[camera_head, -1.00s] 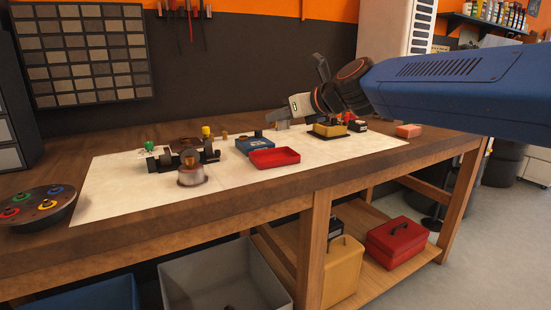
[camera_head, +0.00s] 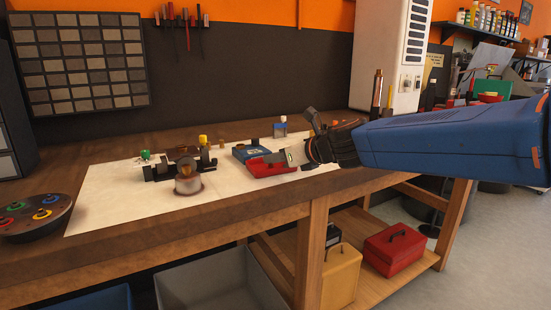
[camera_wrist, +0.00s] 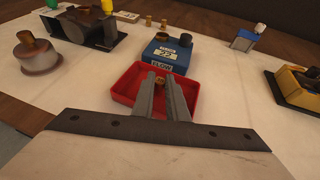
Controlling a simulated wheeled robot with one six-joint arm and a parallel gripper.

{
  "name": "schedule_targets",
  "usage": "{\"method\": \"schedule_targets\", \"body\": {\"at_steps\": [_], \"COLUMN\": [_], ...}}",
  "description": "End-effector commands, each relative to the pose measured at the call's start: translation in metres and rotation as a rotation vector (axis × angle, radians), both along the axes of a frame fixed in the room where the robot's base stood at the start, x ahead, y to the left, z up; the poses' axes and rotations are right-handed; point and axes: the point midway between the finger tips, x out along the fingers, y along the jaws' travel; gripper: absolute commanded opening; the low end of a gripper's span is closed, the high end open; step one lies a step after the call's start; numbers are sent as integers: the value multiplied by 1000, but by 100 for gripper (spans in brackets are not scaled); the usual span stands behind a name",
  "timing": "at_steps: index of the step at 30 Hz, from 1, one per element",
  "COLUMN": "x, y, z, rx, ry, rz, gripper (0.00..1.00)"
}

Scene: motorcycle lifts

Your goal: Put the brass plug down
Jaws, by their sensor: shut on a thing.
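My gripper (camera_wrist: 165,80) is shut on the small brass plug (camera_wrist: 161,80), which shows between the fingertips in the wrist view. The fingers reach over the open red tray (camera_wrist: 122,87), with the plug toward its far side. I cannot tell whether the plug touches the tray floor. In the head view my gripper (camera_head: 278,159) is low at the right part of the red tray (camera_head: 262,171), and the plug is hidden there.
A blue labelled block (camera_wrist: 165,57) stands right behind the tray. A round metal pot (camera_wrist: 37,55) and a dark fixture (camera_wrist: 85,27) are to the left. A yellow-and-black block (camera_wrist: 298,84) and a blue-and-white item (camera_wrist: 245,39) are to the right. White mat is bare around the tray.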

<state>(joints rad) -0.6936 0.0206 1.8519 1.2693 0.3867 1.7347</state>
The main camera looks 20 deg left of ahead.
Motion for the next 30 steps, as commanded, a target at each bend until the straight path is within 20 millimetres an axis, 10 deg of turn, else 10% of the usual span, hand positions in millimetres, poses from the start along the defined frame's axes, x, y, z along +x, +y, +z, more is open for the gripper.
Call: {"method": "schedule_targets", "body": {"at_steps": [6, 9, 21, 30], "x": [0, 0, 0, -20], "y": [0, 0, -1, -39], "z": [-3, -3, 1, 20], "rx": [0, 0, 1, 1], "ry": [-1, -1, 0, -4], "rz": [0, 0, 0, -1], "gripper": [0, 32, 32, 32]}}
